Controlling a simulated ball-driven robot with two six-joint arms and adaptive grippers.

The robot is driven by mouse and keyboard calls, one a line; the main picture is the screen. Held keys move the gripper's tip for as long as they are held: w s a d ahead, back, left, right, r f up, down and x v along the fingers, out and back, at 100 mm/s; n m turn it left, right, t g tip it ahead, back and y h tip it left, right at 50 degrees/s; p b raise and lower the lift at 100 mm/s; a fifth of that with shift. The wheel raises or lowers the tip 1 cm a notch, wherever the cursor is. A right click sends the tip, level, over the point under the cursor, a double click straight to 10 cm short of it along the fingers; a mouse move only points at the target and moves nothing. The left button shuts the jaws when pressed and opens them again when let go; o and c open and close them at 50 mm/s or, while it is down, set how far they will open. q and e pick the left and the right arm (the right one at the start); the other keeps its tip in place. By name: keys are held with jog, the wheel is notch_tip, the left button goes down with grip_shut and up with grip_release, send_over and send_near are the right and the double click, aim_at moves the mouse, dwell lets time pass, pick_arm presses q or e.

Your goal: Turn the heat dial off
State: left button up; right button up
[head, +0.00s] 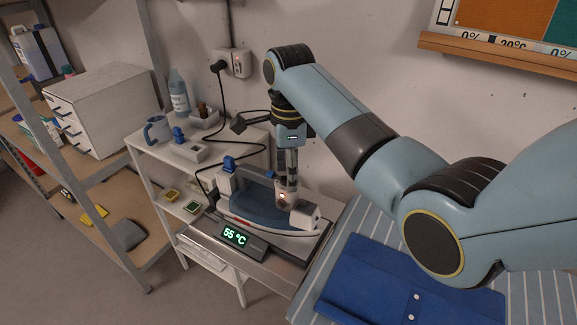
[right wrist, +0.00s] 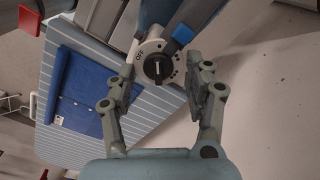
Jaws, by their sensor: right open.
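The heat dial (right wrist: 157,66) is a round dark knob on a white face, with an OFF label at its upper left. A white line on the knob stands roughly upright in the right wrist view, not clearly at OFF. My right gripper (right wrist: 158,78) is open, its fingers on either side of the dial with gaps showing. In the head view my right gripper (head: 287,182) points down at the blue and white iron (head: 254,209), hiding most of the dial. A display (head: 234,236) in front reads 55 °C. My left gripper is not in view.
The iron rests on a grey stand beside a striped ironing board (head: 306,290) with a folded blue cloth (head: 385,280). A white shelf cart (head: 158,150) holds a mug (head: 157,131) and a bottle (head: 178,94). A black cable (head: 222,112) runs from the wall socket.

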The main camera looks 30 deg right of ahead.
jog(key=shift+s+a, duration=0.1)
jog(key=shift+c, duration=0.2)
grip_shut()
jog(key=shift+n, duration=0.4)
jog(key=n, duration=0.4)
jog(key=shift+n, duration=0.3)
jog(key=n, duration=0.5)
jog(key=shift+n, duration=0.4)
